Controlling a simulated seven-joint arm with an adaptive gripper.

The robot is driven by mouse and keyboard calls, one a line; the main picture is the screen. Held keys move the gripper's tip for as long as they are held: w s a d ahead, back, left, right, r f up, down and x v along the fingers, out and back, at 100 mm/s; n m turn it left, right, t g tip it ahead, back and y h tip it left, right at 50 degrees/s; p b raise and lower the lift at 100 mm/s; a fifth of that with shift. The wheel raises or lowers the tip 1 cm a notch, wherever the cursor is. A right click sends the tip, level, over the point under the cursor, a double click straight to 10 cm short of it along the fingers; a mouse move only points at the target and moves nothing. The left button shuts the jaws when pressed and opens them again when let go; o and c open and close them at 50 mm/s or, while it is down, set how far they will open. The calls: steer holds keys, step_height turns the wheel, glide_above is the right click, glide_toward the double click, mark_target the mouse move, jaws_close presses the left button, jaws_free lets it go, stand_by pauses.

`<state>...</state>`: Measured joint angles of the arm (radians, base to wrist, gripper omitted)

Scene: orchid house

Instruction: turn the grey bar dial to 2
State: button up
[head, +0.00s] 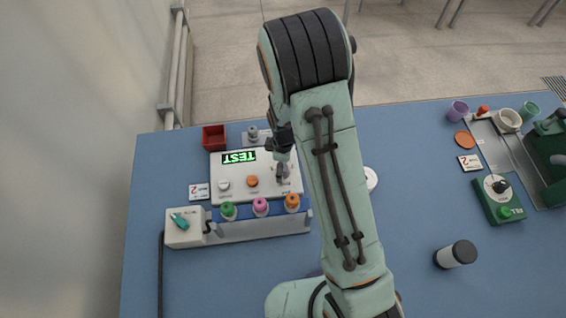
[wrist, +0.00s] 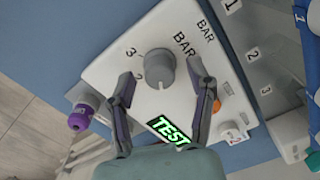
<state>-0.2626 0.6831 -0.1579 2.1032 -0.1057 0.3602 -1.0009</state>
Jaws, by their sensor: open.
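The grey bar dial (wrist: 157,66) is a round grey knob on a white panel (wrist: 110,72), marked "BAR", with a 3 and a partly covered digit beside it. In the head view the dial (head: 282,171) is on the right part of the panel (head: 240,165), partly hidden by my arm. My gripper (wrist: 161,71) is open, with one finger to each side of the dial in the wrist view. Whether the fingers touch it I cannot tell. In the head view the gripper is mostly hidden behind my arm.
The panel has a green "TEST" display (head: 239,157), a white knob (head: 224,184) and an orange button (head: 253,181). A rack of bottles (head: 260,229) stands in front, a red tray (head: 214,138) behind. The blue table's front right is mostly clear.

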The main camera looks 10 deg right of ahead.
jaws_close()
steer(key=shift+m, duration=0.4)
steer(key=m, duration=0.5)
steer(key=shift+m, duration=0.3)
steer(key=m, duration=0.5)
steer(key=shift+m, duration=0.4)
